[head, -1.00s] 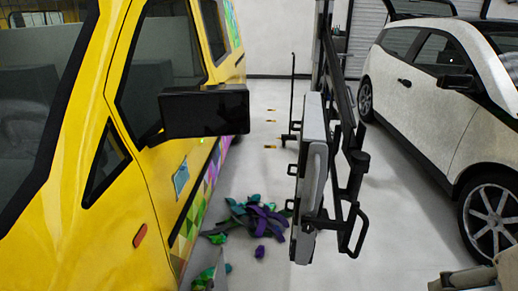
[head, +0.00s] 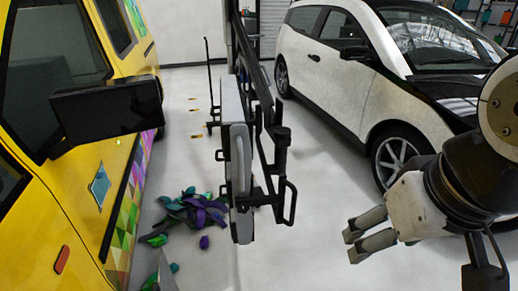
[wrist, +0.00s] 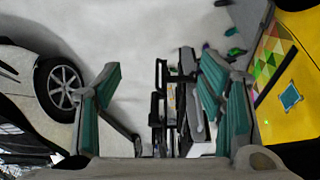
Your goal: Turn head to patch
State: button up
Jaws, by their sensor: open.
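The patch appears to be the small blue-grey square (head: 100,186) on the side of the yellow van (head: 60,215), at the left of the head view. It also shows in the wrist view (wrist: 290,97) at the right. Coloured triangle wrap lies beside it on the van. My gripper (head: 362,240) is at the right of the head view, far from the patch, with its fingers apart and nothing between them. In the wrist view both fingers (wrist: 160,100) stand wide apart.
A grey panel on a black frame (head: 238,160) stands between the van and my gripper. Purple and green scraps (head: 195,212) lie on the floor beside the van. A white car (head: 350,75) is parked at the back right. The van's black mirror (head: 108,110) sticks out.

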dwell(0.3)
jog(key=c, duration=0.4)
jog(key=w+a+f+m+g+y+b, duration=0.1)
jog(key=w+f+m+b, duration=0.1)
jog(key=w+f+b, duration=0.1)
jog(key=w+f+m+g+y+b, duration=0.1)
jog(key=w+f+m+b, duration=0.1)
jog(key=w, duration=0.4)
jog(key=w+a+f+m+g+y+b, duration=0.1)
jog(key=w+f+m+b, duration=0.1)
jog(key=w+f+b, duration=0.2)
jog(key=shift+w+a+f+g+y, duration=0.2)
jog(key=shift+w+f, duration=0.05)
jog(key=shift+f, duration=0.45)
jog(key=shift+w+a+f+g+y, duration=0.15)
jog(key=shift+w+f+g+y, duration=0.05)
jog(key=shift+f, duration=0.45)
jog(key=shift+c, duration=1)
jog(key=m+t+y+b, duration=0.9)
jog(key=m+y+b, duration=0.3)
jog(key=m+b, duration=0.65)
send_near(293, 206)
jog(key=b+x, duration=0.1)
jog(key=x, duration=0.2)
jog(key=b+x, duration=0.2)
jog(key=x, duration=0.1)
jog(key=w+b+x, duration=0.1)
jog(key=x, duration=0.3)
jog(key=shift+d+f, duration=0.25)
jog(key=shift+f, duration=0.15)
